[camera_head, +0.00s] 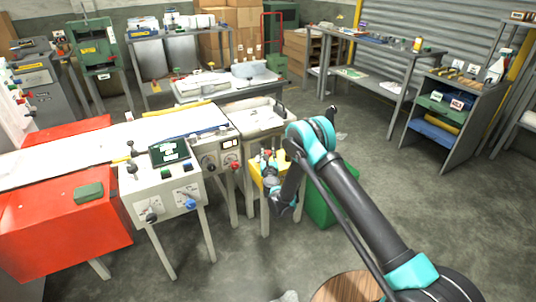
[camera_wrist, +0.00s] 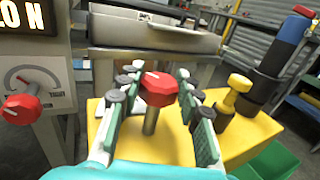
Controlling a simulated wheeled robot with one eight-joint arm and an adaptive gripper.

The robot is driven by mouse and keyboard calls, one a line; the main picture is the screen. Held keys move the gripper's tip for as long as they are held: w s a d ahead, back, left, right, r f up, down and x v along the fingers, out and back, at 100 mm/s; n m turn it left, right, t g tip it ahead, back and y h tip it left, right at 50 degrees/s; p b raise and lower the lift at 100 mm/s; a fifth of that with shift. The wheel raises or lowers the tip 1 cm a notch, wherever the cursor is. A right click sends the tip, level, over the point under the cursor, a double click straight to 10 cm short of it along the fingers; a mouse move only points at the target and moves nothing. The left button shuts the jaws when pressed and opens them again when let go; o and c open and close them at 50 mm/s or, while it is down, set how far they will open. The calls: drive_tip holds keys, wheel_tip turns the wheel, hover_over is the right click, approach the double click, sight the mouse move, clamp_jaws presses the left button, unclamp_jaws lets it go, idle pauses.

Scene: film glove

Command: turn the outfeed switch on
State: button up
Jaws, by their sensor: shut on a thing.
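My gripper (camera_wrist: 156,78) has its green-padded fingers on both sides of a red-topped knob (camera_wrist: 158,90) with a grey stem, and is shut on it. The knob is in front of or above a yellow box (camera_wrist: 255,132); whether it is fixed there I cannot tell. In the head view my gripper (camera_head: 270,168) is at the yellow box (camera_head: 257,172), partly hidden by my arm. A rotary switch with a red handle (camera_wrist: 22,104) is on the grey panel at the left of the wrist view, clear of my fingers. I cannot read which switch is the outfeed one.
A yellow knob (camera_wrist: 236,92) and a dark post with blue and red parts (camera_wrist: 278,62) stand right of my gripper. A control panel (camera_head: 165,190) stands left by the red machine (camera_head: 65,240). A green bin (camera_head: 320,205) is beside the yellow box. Floor in front is mostly clear.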

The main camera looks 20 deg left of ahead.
drive_tip(key=m+h, duration=0.2)
drive_tip(key=h, duration=0.1)
drive_tip(key=m+t+h, duration=0.1)
drive_tip(key=m+h, duration=0.1)
drive_tip(key=h, duration=0.1)
drive_tip(key=shift+a+t+h, duration=0.2)
drive_tip(key=shift+t+h, duration=0.1)
drive_tip(key=shift+h, duration=0.1)
drive_tip(key=shift+d+m+h, duration=0.1)
drive_tip(key=shift+m+h, duration=1.6)
drive_tip(key=shift+h, duration=0.6)
drive_tip(key=o, duration=1.2)
drive_tip(key=shift+c, duration=0.2)
drive_tip(key=shift+s, duration=0.1)
drive_tip(key=v, duration=1.1)
drive_tip(key=shift+s+a+r, duration=0.15)
drive_tip(key=shift+s+a, duration=0.1)
drive_tip(key=shift+s, duration=0.1)
